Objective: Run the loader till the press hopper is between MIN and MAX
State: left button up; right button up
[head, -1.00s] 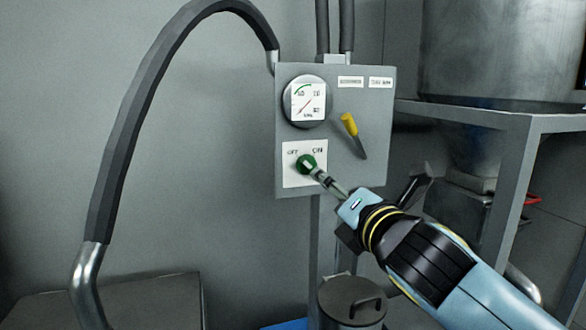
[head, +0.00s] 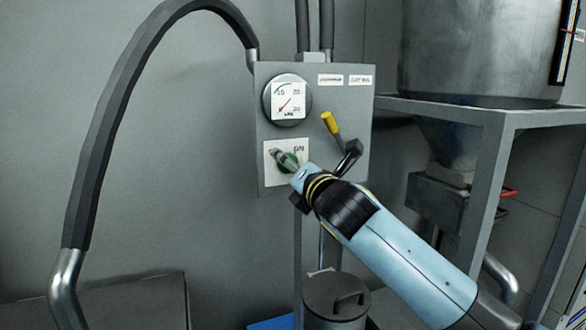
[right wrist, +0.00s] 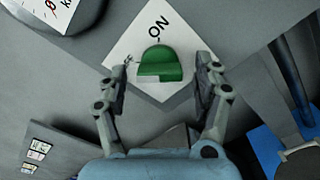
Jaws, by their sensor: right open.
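The grey control panel (head: 350,100) carries a round gauge (head: 288,99) with a red needle, a yellow-handled lever (head: 331,123) and a green knob on a white OFF/ON plate (head: 272,151). In the right wrist view the green knob (right wrist: 159,65) sits beside the word ON. My right gripper (right wrist: 160,78) is open, with one finger on each side of the knob; I cannot tell whether they touch it. In the head view the gripper (head: 282,157) partly hides the knob. Part of a hopper level strip (head: 566,40) shows at the top right, its marks unreadable. My left gripper is out of view.
A steel hopper (head: 470,50) stands on a grey frame (head: 497,125) at the right. A thick dark hose (head: 105,130) arches at the left. A lidded canister (head: 335,300) stands below the panel.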

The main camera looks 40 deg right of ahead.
jog(key=shift+c, duration=0.4)
jog(key=c, duration=1.1)
jog(key=shift+m, duration=0.3)
jog(key=m+b, duration=0.2)
jog(key=m, duration=1.5)
jog(key=shift+m, duration=0.3)
